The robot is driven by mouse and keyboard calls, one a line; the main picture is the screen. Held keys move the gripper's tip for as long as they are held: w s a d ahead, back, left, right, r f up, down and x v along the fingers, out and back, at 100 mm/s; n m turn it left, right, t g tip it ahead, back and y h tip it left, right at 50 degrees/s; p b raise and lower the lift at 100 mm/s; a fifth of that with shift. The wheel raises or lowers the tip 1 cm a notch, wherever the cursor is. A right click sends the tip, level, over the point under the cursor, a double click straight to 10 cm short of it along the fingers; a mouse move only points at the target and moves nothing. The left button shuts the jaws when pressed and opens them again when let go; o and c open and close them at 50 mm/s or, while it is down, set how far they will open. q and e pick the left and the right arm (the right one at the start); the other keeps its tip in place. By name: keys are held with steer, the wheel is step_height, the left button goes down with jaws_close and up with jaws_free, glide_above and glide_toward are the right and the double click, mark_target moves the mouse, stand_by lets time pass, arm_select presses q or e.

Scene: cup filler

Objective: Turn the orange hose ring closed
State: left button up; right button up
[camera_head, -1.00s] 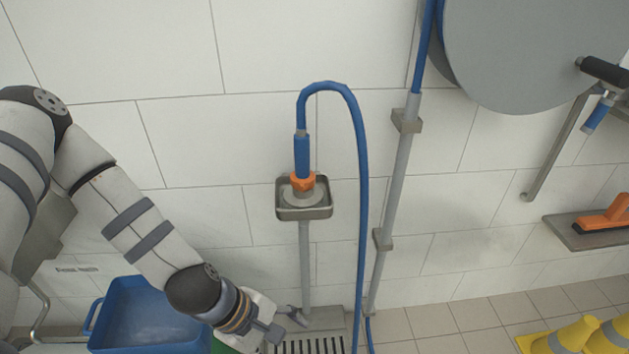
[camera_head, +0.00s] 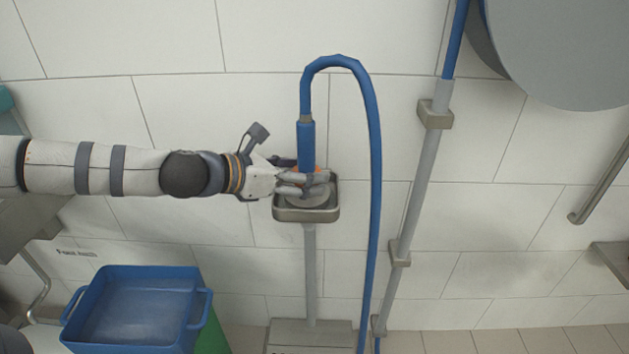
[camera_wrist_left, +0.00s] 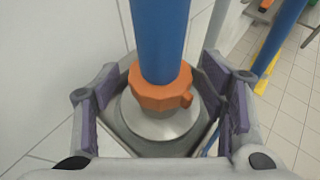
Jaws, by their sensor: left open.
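The orange hose ring (camera_wrist_left: 161,91) sits at the lower end of the blue hose grip (camera_wrist_left: 158,35), on a round grey fitting (camera_wrist_left: 160,122). In the head view only a little of the orange ring (camera_head: 318,170) shows, as my fingers cover much of it. My left gripper (camera_head: 305,183) reaches in from the left at the ring's height. In the left wrist view its purple-padded fingers (camera_wrist_left: 163,105) stand open on both sides of the ring, with a gap on each side. My right gripper is not in view.
A grey metal tray (camera_head: 306,215) on a post surrounds the fitting. The blue hose (camera_head: 374,150) arches up and hangs down to the right, near a grey wall pipe (camera_head: 415,180). A blue bin (camera_head: 133,308) stands at lower left. A grey disc (camera_head: 570,50) is at upper right.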

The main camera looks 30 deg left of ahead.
arm_select(q)
steer(key=shift+w+d+f, duration=0.15)
steer(key=shift+w+f, duration=0.05)
steer(key=shift+w, duration=0.2)
steer(key=shift+w+r, duration=0.2)
steer(key=c, duration=1.2)
